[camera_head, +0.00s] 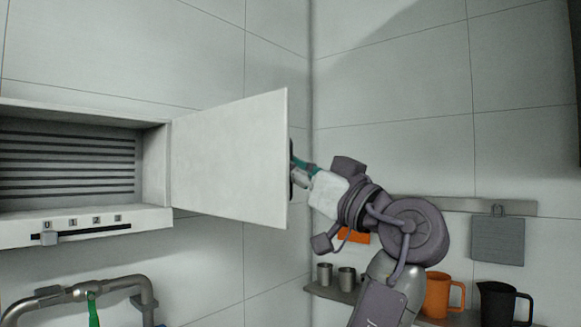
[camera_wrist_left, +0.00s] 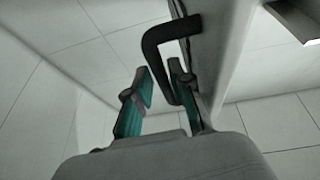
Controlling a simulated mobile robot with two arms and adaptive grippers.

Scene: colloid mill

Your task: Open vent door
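The white vent door (camera_head: 230,158) stands swung outward from its box at the upper left, hinged on the box's right side. The open box shows dark slats inside. In the left wrist view, the black door handle (camera_wrist_left: 156,50) stands out from the door panel (camera_wrist_left: 222,50). My left gripper (camera_head: 305,172) is at the door's free edge, on the handle side. In the wrist view its green-padded fingers (camera_wrist_left: 160,85) are apart. One finger lies between handle and door, the other outside the handle with a gap. My right gripper is not in view.
Below the vent box are a numbered slider (camera_head: 50,237) and a pipe (camera_head: 60,292) with a green handle. At the lower right, a shelf (camera_head: 345,293) holds metal cups, an orange jug (camera_head: 437,295) and a black jug (camera_head: 497,303). A wall corner stands behind the door.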

